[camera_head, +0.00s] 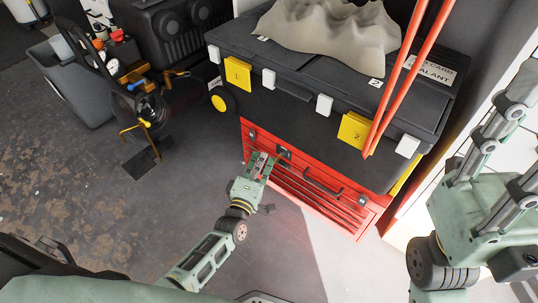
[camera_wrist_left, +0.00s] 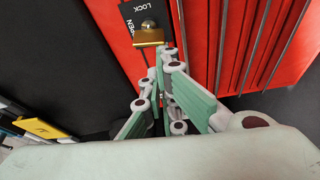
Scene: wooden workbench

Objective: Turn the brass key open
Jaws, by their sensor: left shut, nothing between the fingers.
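The brass key (camera_wrist_left: 149,37) shows in the left wrist view on a black lock plate (camera_wrist_left: 146,12) marked LOCK and OPEN. The plate is on the front of the red tool chest (camera_head: 305,185), and a small dark plate (camera_head: 284,152) shows there in the head view. My left gripper (camera_head: 265,160) is shut and empty in front of the chest. In the left wrist view its fingertips (camera_wrist_left: 167,52) are close to the key's lower right side; I cannot tell whether they touch it.
A black case (camera_head: 310,95) with yellow latches sits on top of the chest, with a grey rock-like piece (camera_head: 330,25) on it. Orange tubes (camera_head: 405,80) cross its right side. A grey bin (camera_head: 75,85) stands at the left. The floor (camera_head: 100,215) at the lower left is clear.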

